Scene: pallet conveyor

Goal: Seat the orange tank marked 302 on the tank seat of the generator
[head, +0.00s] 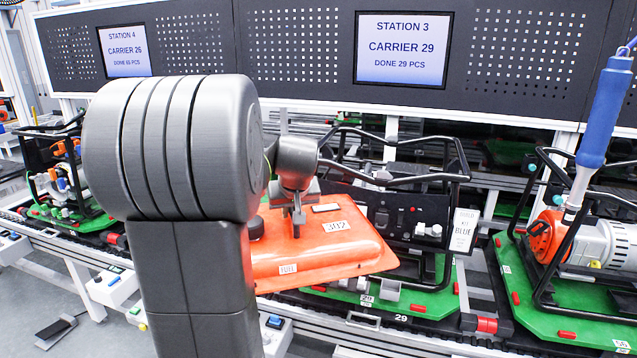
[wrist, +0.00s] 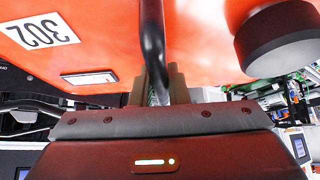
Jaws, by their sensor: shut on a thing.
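The orange tank (head: 350,255) hangs in front of the generator on carrier 29. It has a 302 label, a black cap and a flat rim. My gripper (head: 297,215) is above it, shut on its dark handle. In the wrist view the fingers (wrist: 158,85) pinch the handle, with the tank (wrist: 195,50) behind, its 302 label at left and its cap at right. The generator (head: 466,172) has a black tube frame and a dark panel. The tank and my arm cover its lower left part. I cannot make out the tank seat.
A white card (head: 464,230) with the word BLUE hangs at the generator's right. A green pallet (head: 425,303) carries the generator. Another generator (head: 590,240) stands at right beneath a hanging blue tool (head: 605,112). A screen (head: 403,48) reads Station 3, Carrier 29.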

